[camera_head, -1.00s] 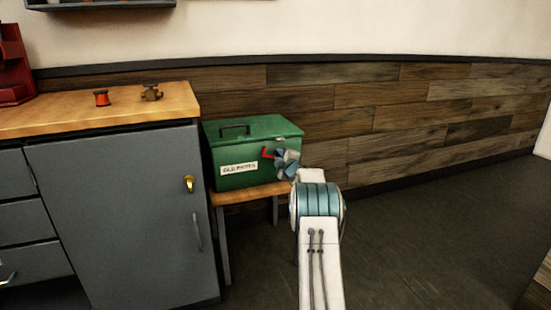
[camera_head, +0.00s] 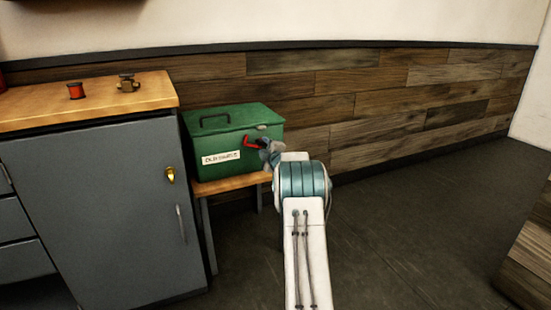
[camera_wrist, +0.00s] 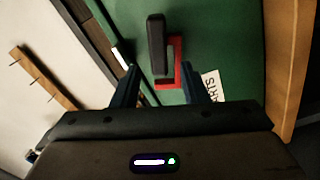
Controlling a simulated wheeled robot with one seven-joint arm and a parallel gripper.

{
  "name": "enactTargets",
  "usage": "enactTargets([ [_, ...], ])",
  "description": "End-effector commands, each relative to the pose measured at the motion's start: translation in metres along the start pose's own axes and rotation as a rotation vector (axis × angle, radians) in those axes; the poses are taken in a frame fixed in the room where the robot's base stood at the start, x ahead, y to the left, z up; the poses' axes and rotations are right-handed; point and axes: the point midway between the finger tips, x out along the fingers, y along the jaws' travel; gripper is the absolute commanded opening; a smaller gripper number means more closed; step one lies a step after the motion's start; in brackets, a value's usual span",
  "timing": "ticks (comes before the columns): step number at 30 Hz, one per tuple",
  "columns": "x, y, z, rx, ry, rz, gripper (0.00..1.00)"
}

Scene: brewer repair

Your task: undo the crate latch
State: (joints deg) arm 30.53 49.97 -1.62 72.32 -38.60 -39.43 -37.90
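The green crate (camera_head: 225,165) with its "OLD PARTS" label (camera_head: 221,158) stands on a small wooden stand, lid down. Its red latch (camera_head: 253,143) is on the front face near the right end. In the wrist view the red latch (camera_wrist: 172,80) lies between my two fingers, with a dark upright bar (camera_wrist: 156,45) at its side. My gripper (camera_head: 268,150) is at the crate's front by the latch. In the wrist view my gripper (camera_wrist: 160,72) is open, a finger on each side of the latch. I cannot tell whether either finger touches it.
A grey cabinet (camera_head: 100,210) with a wooden top stands close on the left. A red spool (camera_head: 76,91) and a small brown metal part (camera_head: 128,83) are on it. A brass padlock-like piece (camera_head: 171,174) is on its door. Floor (camera_head: 410,220) to the right is clear.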

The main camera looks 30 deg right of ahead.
Motion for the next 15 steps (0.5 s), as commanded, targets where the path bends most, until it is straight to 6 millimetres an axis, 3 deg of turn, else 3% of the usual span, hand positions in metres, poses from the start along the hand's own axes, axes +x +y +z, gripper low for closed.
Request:
enactTargets([
  [15, -0.080, 0.002, 0.001, -0.001, -0.002, -0.001, 0.40],
])
